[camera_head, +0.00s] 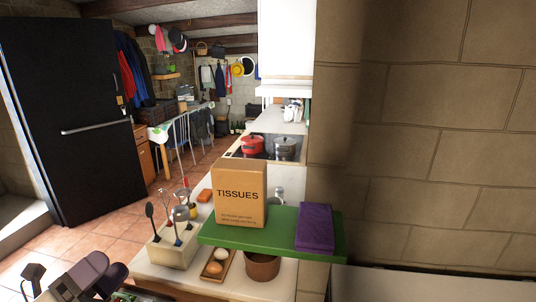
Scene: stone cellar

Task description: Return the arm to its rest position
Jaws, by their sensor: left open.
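My left gripper (64,279) is at the bottom left corner of the head view, in front of the counter's near left end. Its jaws are open and nothing shows between them. Dark rounded parts of my left arm show beside it, and the rest of that arm is cut off by the bottom edge. The gripper appears apart from the utensil holder (172,252) to its right. My right gripper is not in view.
A green board (272,238) bears a tissue box (239,193) and a purple block (314,227). Below are a brown pot (262,267) and a wooden egg tray (213,276) on the counter. A stone wall fills the right. Tiled floor (95,240) is open at left, before a black fridge (70,120).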

